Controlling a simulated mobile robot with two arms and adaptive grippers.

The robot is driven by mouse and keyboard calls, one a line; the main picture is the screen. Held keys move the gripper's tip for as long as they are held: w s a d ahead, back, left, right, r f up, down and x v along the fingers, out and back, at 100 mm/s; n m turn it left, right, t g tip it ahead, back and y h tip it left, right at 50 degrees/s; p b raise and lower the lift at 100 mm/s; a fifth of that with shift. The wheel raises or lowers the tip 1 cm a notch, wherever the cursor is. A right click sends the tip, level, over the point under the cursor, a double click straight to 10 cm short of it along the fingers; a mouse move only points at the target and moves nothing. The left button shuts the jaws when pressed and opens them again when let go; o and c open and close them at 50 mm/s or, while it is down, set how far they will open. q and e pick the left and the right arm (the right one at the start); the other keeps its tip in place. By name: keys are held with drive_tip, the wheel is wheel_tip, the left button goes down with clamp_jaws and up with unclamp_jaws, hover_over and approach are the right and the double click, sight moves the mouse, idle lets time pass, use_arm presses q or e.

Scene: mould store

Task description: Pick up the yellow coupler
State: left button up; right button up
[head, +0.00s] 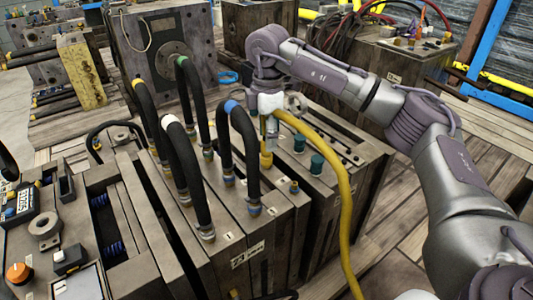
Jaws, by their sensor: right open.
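My right arm comes in from the right, and its gripper (269,125) points down over the mould block in the middle of the head view. The fingers are small and partly hidden; the gripper is open. A yellow coupler (266,160) stands upright on the block top right under the gripper. I cannot tell whether the fingers touch it. A yellow hose (345,190) starts close beside the gripper and arcs down to the bottom edge. Where the hose joins is hard to make out. My left gripper is not in view.
Black hoses with blue (233,106), green (182,61), white and yellow ends loop close left of the gripper. Teal caps (317,164) stand to the right. A control box with an orange knob (18,272) is at lower left. More moulds stand behind.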

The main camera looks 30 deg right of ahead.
drive_tip(key=f, duration=0.1)
drive_tip(key=f+b, duration=0.1)
drive_tip(key=f, duration=0.1)
drive_tip(key=shift+w+a+f, duration=0.1)
drive_tip(key=shift+w+f, duration=0.1)
drive_tip(key=shift+f, duration=0.05)
drive_tip(key=shift+r, duration=0.1)
drive_tip(key=shift+c, duration=0.4)
clamp_jaws()
